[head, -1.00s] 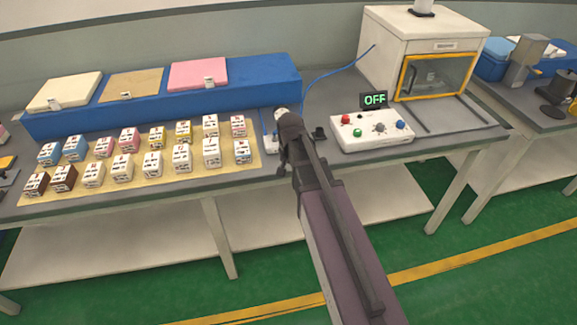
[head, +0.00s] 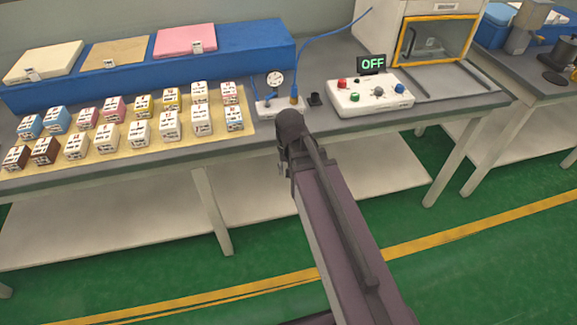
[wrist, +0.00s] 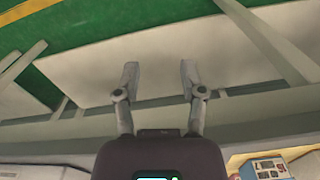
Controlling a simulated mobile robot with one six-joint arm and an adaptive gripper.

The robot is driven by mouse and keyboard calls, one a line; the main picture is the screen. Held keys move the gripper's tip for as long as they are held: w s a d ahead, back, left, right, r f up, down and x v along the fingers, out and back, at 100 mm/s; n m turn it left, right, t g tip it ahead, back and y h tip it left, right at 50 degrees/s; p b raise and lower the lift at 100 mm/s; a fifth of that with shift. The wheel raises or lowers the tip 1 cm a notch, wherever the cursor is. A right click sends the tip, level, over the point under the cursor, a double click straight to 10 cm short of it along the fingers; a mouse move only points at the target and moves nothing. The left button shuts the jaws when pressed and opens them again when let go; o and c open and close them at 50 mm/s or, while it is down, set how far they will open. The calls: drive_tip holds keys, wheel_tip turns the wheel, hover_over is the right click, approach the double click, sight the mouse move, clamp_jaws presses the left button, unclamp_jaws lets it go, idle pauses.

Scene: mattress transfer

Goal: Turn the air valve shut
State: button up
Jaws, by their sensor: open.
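The air valve unit is a small white base (head: 267,108) on the table, between the boxes and the control panel. A round white gauge (head: 274,79) stands on it, with a small blue part at its left and a yellow fitting (head: 294,97) at its right. A blue hose (head: 330,36) runs up from the fitting. Which part is the valve handle is too small to tell. My gripper (wrist: 158,70) is open and empty in the wrist view, its fingers apart before the table's underside and lower shelf. In the head view my arm's end shows just in front of the unit; the fingers are hidden.
Several small boxes stand on a yellow mat (head: 247,146) at left. A white control panel (head: 372,98) with knobs and an "OFF" display (head: 372,64) stands at right. A white machine (head: 436,25) is behind it. A small black piece (head: 315,100) lies beside the unit.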

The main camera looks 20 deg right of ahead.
drive_tip(key=shift+s, duration=0.1)
idle(0.3)
drive_tip(key=s+n, duration=0.2)
drive_tip(key=s, duration=0.1)
drive_tip(key=shift+s, duration=0.3)
idle(0.3)
